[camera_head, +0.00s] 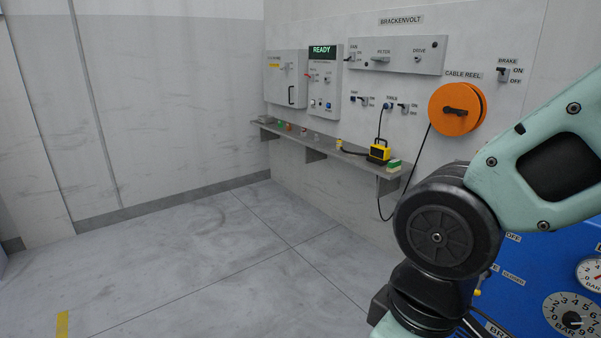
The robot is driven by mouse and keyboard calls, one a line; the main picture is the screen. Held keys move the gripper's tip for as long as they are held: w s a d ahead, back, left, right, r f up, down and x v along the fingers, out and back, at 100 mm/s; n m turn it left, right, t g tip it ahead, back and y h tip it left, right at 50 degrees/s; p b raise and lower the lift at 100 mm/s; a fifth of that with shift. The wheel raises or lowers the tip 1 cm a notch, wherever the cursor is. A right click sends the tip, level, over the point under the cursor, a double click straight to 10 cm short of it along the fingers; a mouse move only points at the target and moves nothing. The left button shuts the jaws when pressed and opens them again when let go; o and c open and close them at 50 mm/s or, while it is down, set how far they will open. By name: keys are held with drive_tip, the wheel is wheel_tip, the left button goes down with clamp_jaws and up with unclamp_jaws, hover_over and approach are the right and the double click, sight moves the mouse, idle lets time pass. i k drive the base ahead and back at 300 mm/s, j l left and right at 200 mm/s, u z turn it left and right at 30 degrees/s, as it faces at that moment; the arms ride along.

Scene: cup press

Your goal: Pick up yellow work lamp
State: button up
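The yellow work lamp (379,153) stands on the grey wall shelf (345,155), toward the shelf's near right end. It has a yellow body with a dark handle on top, and a dark cable runs up from it to a socket on the wall. My arm (445,228) fills the right side of the view, well apart from the lamp. My gripper is outside the view, so its state does not show.
A green and white box (394,165) sits just right of the lamp. Several small items stand along the shelf to its left. An orange cable reel (456,109) hangs above right, its black cable drooping past the shelf. A blue panel (545,265) stands at right. The floor (220,265) is clear.

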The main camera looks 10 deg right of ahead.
sight(379, 155)
drive_tip(key=i+u, duration=0.1)
drive_tip(key=i, duration=0.55)
drive_tip(key=i+l+u, duration=0.1)
drive_tip(key=i, duration=0.55)
drive_tip(key=i+l, duration=0.15)
drive_tip(key=i, duration=0.55)
drive_tip(key=i+z, duration=0.25)
drive_tip(key=i, duration=0.15)
drive_tip(key=i+j+z, duration=0.2)
drive_tip(key=i, duration=0.2)
drive_tip(key=i+j+z, duration=0.1)
drive_tip(key=i+z, duration=0.15)
drive_tip(key=i, duration=0.15)
drive_tip(key=i+j+z, duration=0.1)
drive_tip(key=i+z, duration=0.35)
drive_tip(key=i+j+z, duration=0.25)
drive_tip(key=i+z, duration=0.25)
drive_tip(key=k, duration=0.05)
